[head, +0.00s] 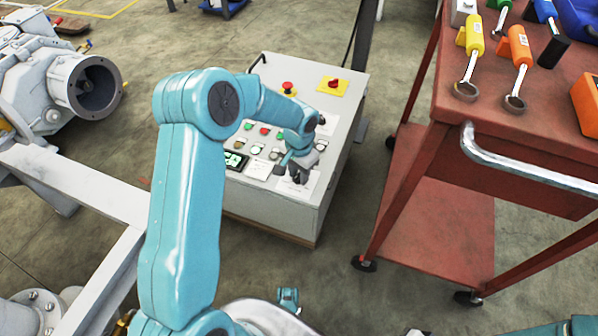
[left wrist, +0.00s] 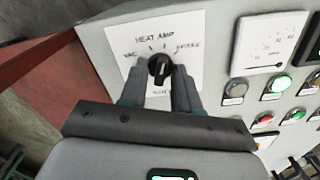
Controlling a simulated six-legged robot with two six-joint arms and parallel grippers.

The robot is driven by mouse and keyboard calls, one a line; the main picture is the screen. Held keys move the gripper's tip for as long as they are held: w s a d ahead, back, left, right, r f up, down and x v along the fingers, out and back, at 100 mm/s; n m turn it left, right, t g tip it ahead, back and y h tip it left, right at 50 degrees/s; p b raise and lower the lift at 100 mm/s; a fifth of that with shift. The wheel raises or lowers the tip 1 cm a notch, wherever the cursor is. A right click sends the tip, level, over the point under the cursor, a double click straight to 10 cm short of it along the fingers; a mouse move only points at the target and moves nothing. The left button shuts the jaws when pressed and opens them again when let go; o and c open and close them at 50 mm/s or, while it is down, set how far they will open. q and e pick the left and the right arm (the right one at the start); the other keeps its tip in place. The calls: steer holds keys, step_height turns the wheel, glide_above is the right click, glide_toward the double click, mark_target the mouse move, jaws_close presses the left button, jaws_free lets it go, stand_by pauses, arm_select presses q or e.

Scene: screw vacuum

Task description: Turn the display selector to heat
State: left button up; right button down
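The display selector (left wrist: 159,69) is a black knob on a white label (left wrist: 190,24) in the left wrist view. The label has handwritten marks, with HEAT and AMP above the knob, VAC to its left and a word like STROKE to its right. My left gripper (left wrist: 163,76) has its two grey fingers on either side of the knob, at its lower part. A gap shows between the fingers, and I cannot tell whether they touch the knob. The knob's exact pointing direction is unclear. My right gripper is not in view.
The control box (head: 270,204) carries lit buttons, small displays and a red emergency button (head: 288,87). A red tool cart (head: 455,110) with wrenches stands to the right. Grey machinery (head: 50,85) is at the left. Bare floor lies between box and cart.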

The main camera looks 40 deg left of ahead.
arm_select(q)
steer(key=c, duration=0.4)
steer(key=n+b, duration=0.1)
steer(key=n, duration=0.2)
steer(key=shift+a+n, duration=0.1)
steer(key=shift+n, duration=0.3)
steer(key=shift+n+b, duration=0.6)
steer(key=shift+n, duration=1.3)
steer(key=o, duration=1)
